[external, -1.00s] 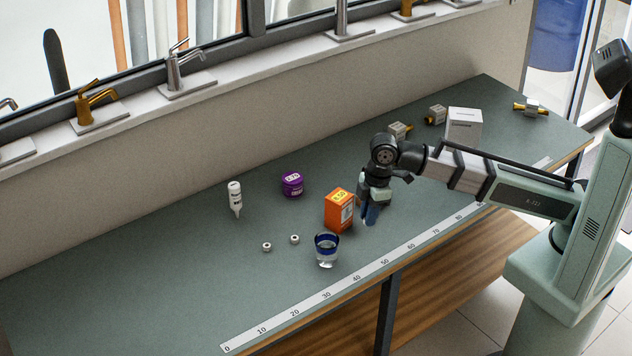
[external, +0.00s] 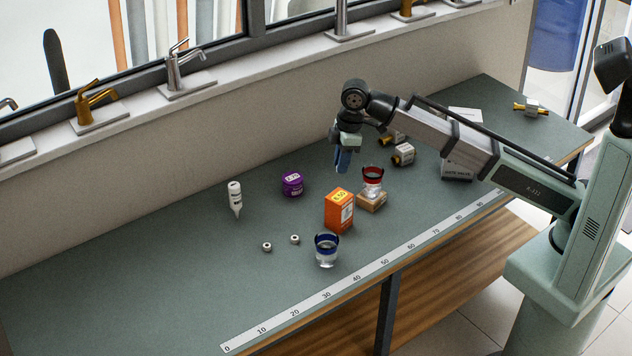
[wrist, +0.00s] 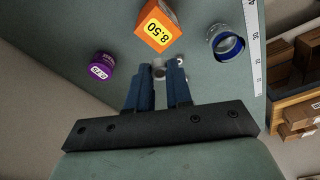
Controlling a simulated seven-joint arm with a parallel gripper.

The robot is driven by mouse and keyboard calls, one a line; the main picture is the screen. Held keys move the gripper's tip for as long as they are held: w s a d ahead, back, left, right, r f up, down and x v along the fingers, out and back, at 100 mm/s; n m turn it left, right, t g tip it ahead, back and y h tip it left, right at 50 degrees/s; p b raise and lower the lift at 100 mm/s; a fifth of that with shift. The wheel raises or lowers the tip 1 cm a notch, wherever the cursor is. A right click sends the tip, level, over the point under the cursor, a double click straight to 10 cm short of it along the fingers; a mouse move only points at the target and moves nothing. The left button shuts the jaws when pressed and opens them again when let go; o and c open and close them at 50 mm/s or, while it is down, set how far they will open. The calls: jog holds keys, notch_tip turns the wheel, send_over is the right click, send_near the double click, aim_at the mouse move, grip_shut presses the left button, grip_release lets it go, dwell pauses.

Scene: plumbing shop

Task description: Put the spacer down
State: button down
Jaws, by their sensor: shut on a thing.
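My gripper (external: 342,162) is above the bench, behind the orange box and near the red-rimmed glass, with its blue fingers pointing down. In the wrist view, the gripper (wrist: 157,80) is shut on a small grey-white piece (wrist: 158,71), which looks like the spacer and is partly hidden between the fingers. The external view does not show this piece clearly. Two small pale rings, one on the left (external: 267,246) and one on the right (external: 294,239), lie on the bench left of the blue-rimmed glass.
A ruler strip (external: 310,302) runs along the front edge. The bench's left part is clear.

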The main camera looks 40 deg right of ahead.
aim_at(339, 196)
jog(key=shift+f, duration=4.2)
jog(key=shift+f, duration=0.1)
jog(key=c, duration=1)
grip_release()
jog(key=shift+c, duration=0.2)
notch_tip(339, 196, up, 12)
jog(key=d, duration=0.1)
jog(key=shift+s+d, duration=0.3)
jog(key=shift+s, duration=0.1)
jog(key=shift+a, duration=0.1)
